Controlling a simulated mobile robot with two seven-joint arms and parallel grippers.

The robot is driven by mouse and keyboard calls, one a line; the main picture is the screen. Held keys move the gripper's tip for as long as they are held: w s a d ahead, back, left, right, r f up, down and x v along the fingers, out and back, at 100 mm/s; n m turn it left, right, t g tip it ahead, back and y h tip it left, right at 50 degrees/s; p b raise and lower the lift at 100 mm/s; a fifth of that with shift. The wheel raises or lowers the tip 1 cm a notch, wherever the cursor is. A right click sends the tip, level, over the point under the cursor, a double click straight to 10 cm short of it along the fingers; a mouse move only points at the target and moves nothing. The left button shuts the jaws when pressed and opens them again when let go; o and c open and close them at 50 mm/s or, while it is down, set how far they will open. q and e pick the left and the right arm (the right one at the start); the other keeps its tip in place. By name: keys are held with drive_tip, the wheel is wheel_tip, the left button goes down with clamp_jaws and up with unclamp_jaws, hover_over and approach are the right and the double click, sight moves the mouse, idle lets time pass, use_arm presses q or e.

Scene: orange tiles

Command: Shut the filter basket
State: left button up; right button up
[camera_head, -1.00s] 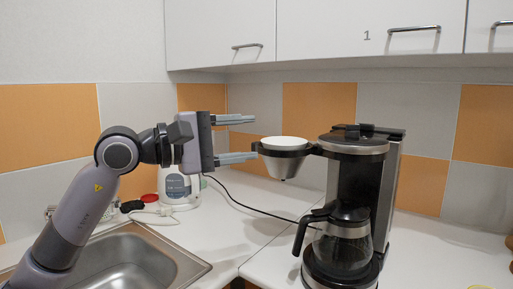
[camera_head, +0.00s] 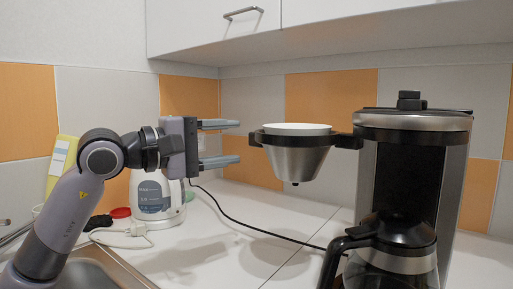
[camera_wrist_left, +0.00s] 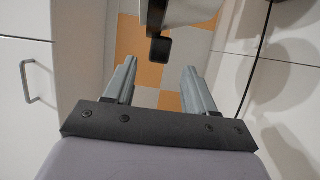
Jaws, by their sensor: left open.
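The filter basket (camera_head: 296,158) is a metallic cone with a pale rim and a black side handle. It is swung out to the left of the coffee maker (camera_head: 415,122), joined to it by a black arm. My left gripper (camera_head: 239,142) is open and empty, left of the basket, its fingers pointing right at about the height of the handle. In the left wrist view, the basket's black handle (camera_wrist_left: 159,49) shows just beyond and between the open fingertips (camera_wrist_left: 158,66), apart from them. My right gripper is not in view.
A glass carafe (camera_head: 390,262) with a black handle stands in the coffee maker. A white kettle (camera_head: 155,198) stands behind my left arm, with a black cable (camera_head: 250,228) across the white counter. A sink (camera_head: 95,272) lies at lower left. Cabinets (camera_head: 400,30) hang above.

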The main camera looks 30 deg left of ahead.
sight(251, 139)
use_arm(q)
drive_tip(key=shift+p+x, duration=0.95)
drive_tip(key=shift+x, duration=2.5)
drive_tip(key=shift+d+r, duration=0.1)
drive_tip(key=shift+d, duration=0.05)
clamp_jaws()
